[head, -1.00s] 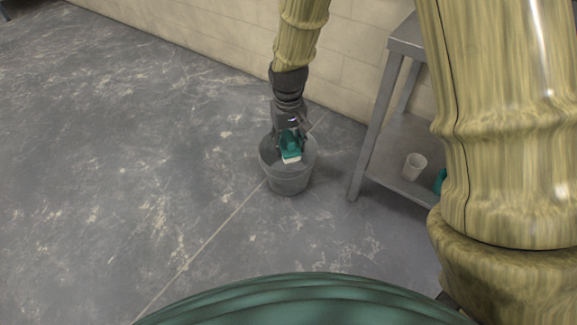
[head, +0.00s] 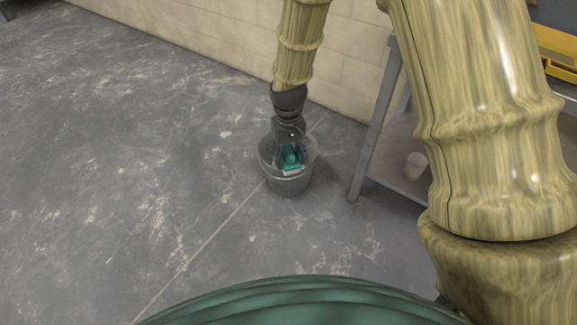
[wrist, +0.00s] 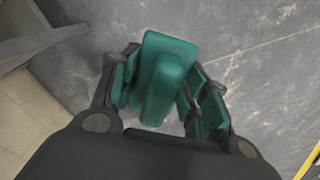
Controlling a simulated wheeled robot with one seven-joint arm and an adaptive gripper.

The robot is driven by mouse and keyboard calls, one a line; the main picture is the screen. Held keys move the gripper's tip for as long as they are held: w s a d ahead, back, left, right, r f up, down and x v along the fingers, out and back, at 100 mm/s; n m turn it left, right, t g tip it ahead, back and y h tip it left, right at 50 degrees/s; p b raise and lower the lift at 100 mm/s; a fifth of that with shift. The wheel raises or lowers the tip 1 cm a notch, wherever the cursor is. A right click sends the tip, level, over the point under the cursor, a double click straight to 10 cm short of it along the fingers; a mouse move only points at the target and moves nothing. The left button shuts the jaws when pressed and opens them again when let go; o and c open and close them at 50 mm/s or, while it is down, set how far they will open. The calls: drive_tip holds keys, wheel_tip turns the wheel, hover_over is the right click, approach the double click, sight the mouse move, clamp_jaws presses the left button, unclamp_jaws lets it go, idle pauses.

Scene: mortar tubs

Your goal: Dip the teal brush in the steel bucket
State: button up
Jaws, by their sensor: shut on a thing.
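The teal brush (head: 291,159) is held in my gripper (head: 289,152), with its pale bristle edge pointing down. In the head view it shows within the outline of the steel bucket's opening, and the grey bucket (head: 288,186) stands upright on the floor. I cannot tell how deep the bristles are or whether they touch the inside. In the wrist view the brush (wrist: 164,84) lies between the teal-padded fingers of my gripper (wrist: 166,92).
A grey metal table (head: 374,125) stands right of the bucket, with a white cup (head: 415,166) on its low shelf. A pale block wall (head: 225,40) is behind. The floor (head: 120,170) to the left is clear. A yellow object (head: 558,50) shows at the upper right.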

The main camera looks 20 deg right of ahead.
wheel_tip(320, 180, down, 26)
drive_tip(key=b, duration=0.7)
drive_tip(key=shift+f+b, duration=0.15)
drive_tip(key=shift+b, duration=0.15)
idle(2.4)
drive_tip(key=shift+r, duration=0.2)
idle(1.9)
drive_tip(key=shift+r+p, duration=1.85)
drive_tip(key=shift+p, duration=0.05)
